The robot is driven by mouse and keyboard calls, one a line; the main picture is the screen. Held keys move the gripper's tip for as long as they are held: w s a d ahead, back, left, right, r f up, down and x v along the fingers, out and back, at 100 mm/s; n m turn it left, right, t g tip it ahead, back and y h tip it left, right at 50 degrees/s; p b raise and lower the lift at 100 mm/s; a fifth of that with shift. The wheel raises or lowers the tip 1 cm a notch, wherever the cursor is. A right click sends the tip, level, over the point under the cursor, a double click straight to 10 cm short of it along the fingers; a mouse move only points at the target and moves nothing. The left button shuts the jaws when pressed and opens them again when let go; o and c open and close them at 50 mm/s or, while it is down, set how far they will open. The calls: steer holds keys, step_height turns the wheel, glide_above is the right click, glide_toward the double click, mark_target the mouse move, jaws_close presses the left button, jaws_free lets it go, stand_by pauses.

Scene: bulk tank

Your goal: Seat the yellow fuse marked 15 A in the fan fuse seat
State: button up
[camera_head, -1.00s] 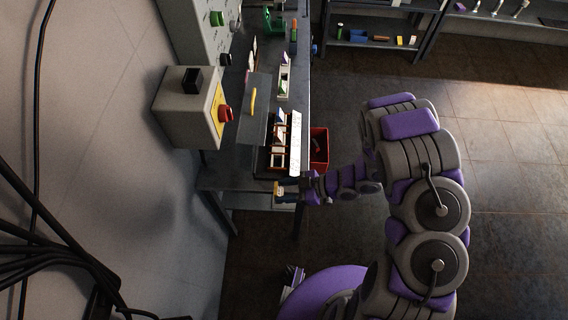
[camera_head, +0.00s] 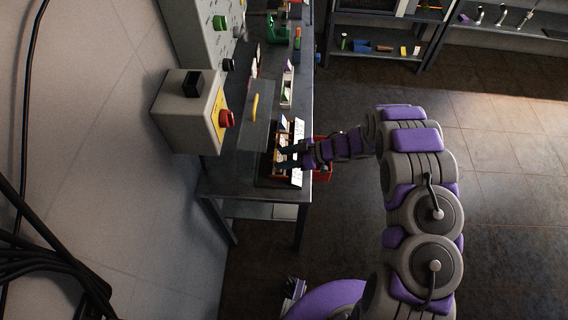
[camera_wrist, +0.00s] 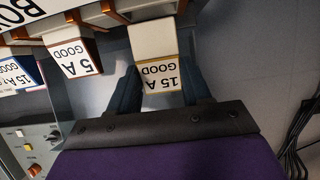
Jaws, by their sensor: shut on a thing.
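My gripper (camera_wrist: 162,92) is shut on a pale fuse block (camera_wrist: 153,38) in the wrist view. Its tag reads "15 A GOOD", upside down, with a yellowish edge. One dark finger lies on each side of the tag. In the head view my gripper (camera_head: 284,153) is over the fuse rack (camera_head: 297,178) at the bench's right edge; the held fuse is too small to tell there. I cannot pick out the fan fuse seat in either view.
A "5 A GOOD" fuse (camera_wrist: 78,58) and a blue-edged 15 A fuse (camera_wrist: 18,76) stand left of the held one in the wrist view.

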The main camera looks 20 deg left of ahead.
step_height(320, 180, down, 4)
steer(key=shift+d+r+b, duration=0.1)
steer(key=shift+r+b, duration=0.1)
steer(key=shift+b, duration=0.45)
steer(key=o, duration=1.2)
steer(key=shift+r, duration=0.1)
steer(key=shift+c, duration=0.2)
steer(key=p+v, duration=0.2)
steer(key=v, duration=1)
